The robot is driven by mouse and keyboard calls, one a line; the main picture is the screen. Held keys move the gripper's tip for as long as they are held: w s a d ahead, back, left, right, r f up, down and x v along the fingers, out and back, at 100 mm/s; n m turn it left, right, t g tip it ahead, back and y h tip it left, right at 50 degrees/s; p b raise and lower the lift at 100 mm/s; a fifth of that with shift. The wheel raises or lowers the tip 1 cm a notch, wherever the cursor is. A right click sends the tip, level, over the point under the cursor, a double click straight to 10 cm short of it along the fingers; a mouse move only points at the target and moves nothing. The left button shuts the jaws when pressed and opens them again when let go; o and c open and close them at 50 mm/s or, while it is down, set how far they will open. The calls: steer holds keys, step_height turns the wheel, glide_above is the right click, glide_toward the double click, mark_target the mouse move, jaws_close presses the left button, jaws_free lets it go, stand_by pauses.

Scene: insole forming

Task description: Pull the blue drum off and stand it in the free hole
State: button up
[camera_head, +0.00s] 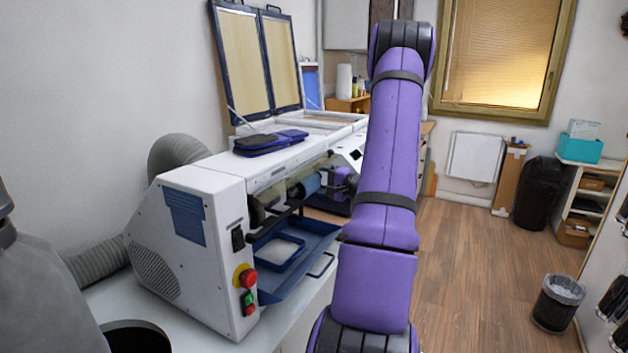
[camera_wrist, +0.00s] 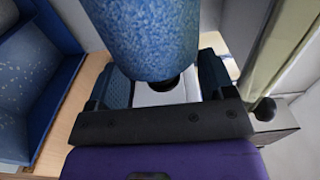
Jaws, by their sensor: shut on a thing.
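The blue drum (camera_head: 307,186) lies sideways at the front opening of the white machine (camera_head: 200,225). In the wrist view the speckled blue drum (camera_wrist: 145,35) fills the top middle, with a dark round hub below it. My gripper (camera_head: 326,181) is at the drum's right end, partly hidden behind my purple arm. In the wrist view my gripper (camera_wrist: 164,80) has a finger on each side of the drum's near end and is shut on it. I cannot tell whether the drum is still on its shaft. I cannot make out the free hole.
A blue tray (camera_head: 318,246) sticks out below the drum. A dark blue pad (camera_head: 268,142) lies on the machine's top. A red button (camera_head: 247,278) is on its front. A dark round opening (camera_head: 137,342) shows at lower left. The wooden floor to the right is largely clear.

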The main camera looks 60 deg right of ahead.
steer(key=s+d, duration=0.1)
steer(key=s, duration=1)
steer(key=shift+s, duration=0.35)
stand_by(0.5)
stand_by(0.6)
